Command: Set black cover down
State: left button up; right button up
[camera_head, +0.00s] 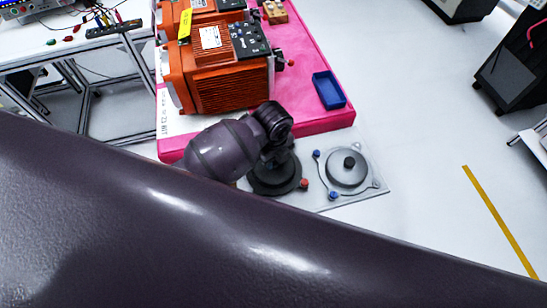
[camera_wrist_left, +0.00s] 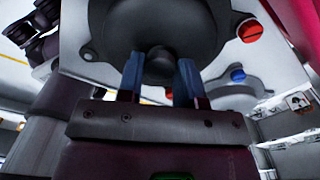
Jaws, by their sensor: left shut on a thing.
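The round black cover (camera_head: 268,182) is at the left part of a light plate in the head view, partly hidden by my left arm. In the left wrist view the black cover (camera_wrist_left: 205,30) fills the top, with its knob (camera_wrist_left: 160,66) between the blue fingers. My left gripper (camera_wrist_left: 160,80) is shut on this knob. The cover looks roughly level over the plate (camera_wrist_left: 78,62); I cannot tell whether it touches it. My right gripper is not in view.
A round grey cover (camera_head: 340,178) with a black knob sits on the plate's right part. Red and blue knobs stand around both covers. Orange servo units (camera_head: 228,85) and a blue tray (camera_head: 328,90) are on the pink-edged table behind. My dark arm link crosses the foreground.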

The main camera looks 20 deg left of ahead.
pick_arm(q)
jog(key=shift+f, duration=0.5)
jog(key=o, duration=0.9)
jog(key=shift+f, duration=0.1)
